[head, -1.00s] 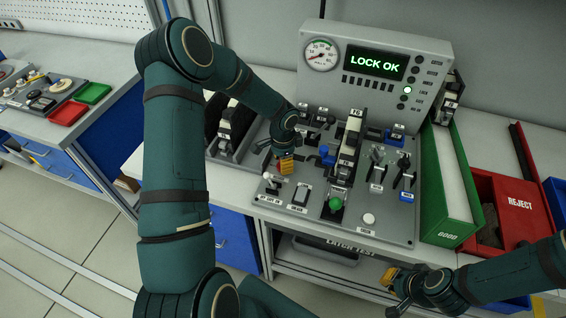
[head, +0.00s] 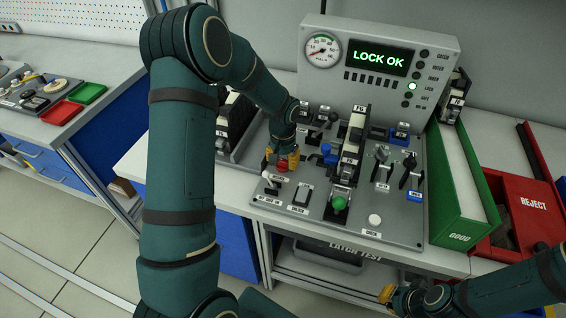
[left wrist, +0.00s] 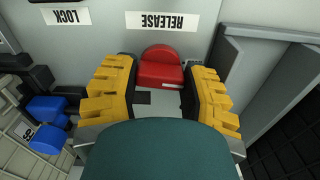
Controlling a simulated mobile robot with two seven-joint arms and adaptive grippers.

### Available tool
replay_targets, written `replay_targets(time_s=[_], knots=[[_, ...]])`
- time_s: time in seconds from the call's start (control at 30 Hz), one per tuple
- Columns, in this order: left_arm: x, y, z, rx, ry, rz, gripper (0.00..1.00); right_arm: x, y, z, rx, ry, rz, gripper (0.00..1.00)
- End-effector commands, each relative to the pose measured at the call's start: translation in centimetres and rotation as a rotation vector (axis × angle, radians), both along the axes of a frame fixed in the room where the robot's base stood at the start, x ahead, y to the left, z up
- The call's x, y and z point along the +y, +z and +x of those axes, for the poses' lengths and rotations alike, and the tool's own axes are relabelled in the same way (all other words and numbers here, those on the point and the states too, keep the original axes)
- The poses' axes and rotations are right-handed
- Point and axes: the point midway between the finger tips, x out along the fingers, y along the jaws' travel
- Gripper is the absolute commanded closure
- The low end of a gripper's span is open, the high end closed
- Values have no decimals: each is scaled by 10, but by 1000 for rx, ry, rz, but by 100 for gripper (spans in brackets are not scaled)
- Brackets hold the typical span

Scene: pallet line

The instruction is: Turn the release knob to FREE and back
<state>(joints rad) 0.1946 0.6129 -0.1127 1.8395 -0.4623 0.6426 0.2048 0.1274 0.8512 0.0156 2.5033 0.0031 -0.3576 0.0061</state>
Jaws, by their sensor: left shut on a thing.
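The red release knob (left wrist: 160,68) sits below the RELEASE label (left wrist: 163,21) in the left wrist view. In the head view it shows as a small red shape (head: 283,168) at the left of the grey test panel (head: 385,228). My left gripper (left wrist: 158,92) points down at the panel, with its yellow fingers on either side of the knob, shut on it. Part of the knob is hidden by the fingers in the head view. My right gripper (head: 387,294) is low at the front, apart from the panel; its opening is too small to judge.
The display (head: 378,58) reads LOCK OK, and one green lamp (head: 411,86) is lit. Levers, blue clamps and a central latch unit (head: 350,150) stand right of the knob. A green GOOD bin (head: 459,237) and a red REJECT bin (head: 517,200) are further right.

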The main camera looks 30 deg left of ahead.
Motion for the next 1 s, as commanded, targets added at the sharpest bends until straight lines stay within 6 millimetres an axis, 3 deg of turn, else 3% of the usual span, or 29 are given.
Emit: replay_targets(time_s=[0.3, 0.8, 0.83, 0.9, 1.0], knots=[[0, -1, -1, 4, 110, -1, 90, 0, -5, -1, 3, 2, 0, 100], [-1, -1, -1, 4, 130, -1, 90, 0, -5, -2, 4, 3, 0, 100], [-1, -1, -1, 4, 130, -1, 48, 0, -5, -2, 4, 3, 0, 100], [0, -1, -1, 4, 129, -1, 24, 0, -5, -2, 4, 3, 0, 100], [0, -1, -1, 3, 129, -1, 22, 0, -5, -2, 4, 3, 0, 100]])
